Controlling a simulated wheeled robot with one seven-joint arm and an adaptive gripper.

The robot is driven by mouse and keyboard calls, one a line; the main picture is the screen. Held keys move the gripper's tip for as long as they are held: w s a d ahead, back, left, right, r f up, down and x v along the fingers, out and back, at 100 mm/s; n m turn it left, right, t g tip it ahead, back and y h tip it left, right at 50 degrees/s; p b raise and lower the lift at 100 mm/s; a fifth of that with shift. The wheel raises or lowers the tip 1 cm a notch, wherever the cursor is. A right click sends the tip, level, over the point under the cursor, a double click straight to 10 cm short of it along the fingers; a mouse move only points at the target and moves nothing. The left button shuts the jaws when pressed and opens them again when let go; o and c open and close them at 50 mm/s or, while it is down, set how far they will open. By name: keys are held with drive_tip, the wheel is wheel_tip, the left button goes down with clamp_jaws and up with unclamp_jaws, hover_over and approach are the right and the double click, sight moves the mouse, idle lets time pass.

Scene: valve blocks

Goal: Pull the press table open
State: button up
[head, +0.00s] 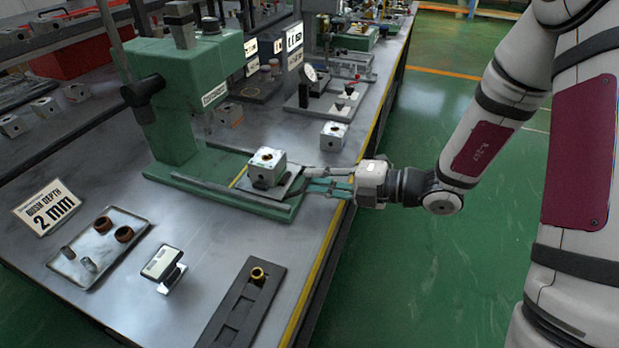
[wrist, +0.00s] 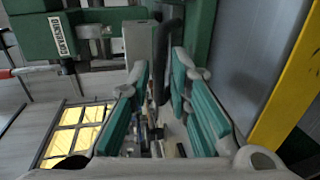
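The green press (head: 185,110) stands on the bench, its base reaching toward the front edge.
Another valve block (head: 333,136) stands behind my gripper. In front are a dark slotted rack (head: 243,308), a small white-topped stand (head: 164,267), a tray of bushings (head: 98,250) and a "2 mm" depth sign (head: 47,207). The floor right of the yellow bench edge is clear.

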drive_tip(key=v, duration=0.9)
drive_tip(key=shift+s+d, duration=0.15)
drive_tip(key=shift+d, duration=0.2)
drive_tip(key=s+a+r+n+g+h, duration=0.2)
drive_tip(key=s+r+n+g, duration=0.2)
drive_tip(key=s+n, duration=0.5)
drive_tip(key=s+a+r+n+g+h, duration=0.2)
drive_tip(key=s+a+r+n+g, duration=0.15)
drive_tip(key=s+n, duration=0.55)
drive_tip(key=s+d+r+n+t+h, duration=0.15)
drive_tip(key=s+d+n+h, duration=0.4)
drive_tip(key=n, duration=0.55)
drive_tip(key=s+d+r+n+t+h, duration=0.15)
drive_tip(key=s+d+n+h, duration=0.35)
drive_tip(key=n, duration=0.6)
wheel_tip(320, 180, up, 17)
drive_tip(key=d+t+p, duration=0.2)
drive_tip(key=p, duration=1.2)
drive_tip(key=shift+w+t, duration=0.35)
drive_tip(key=shift+w, duration=0.15)
drive_tip(key=shift+d+f, duration=0.1)
drive_tip(key=shift+f, duration=0.05)
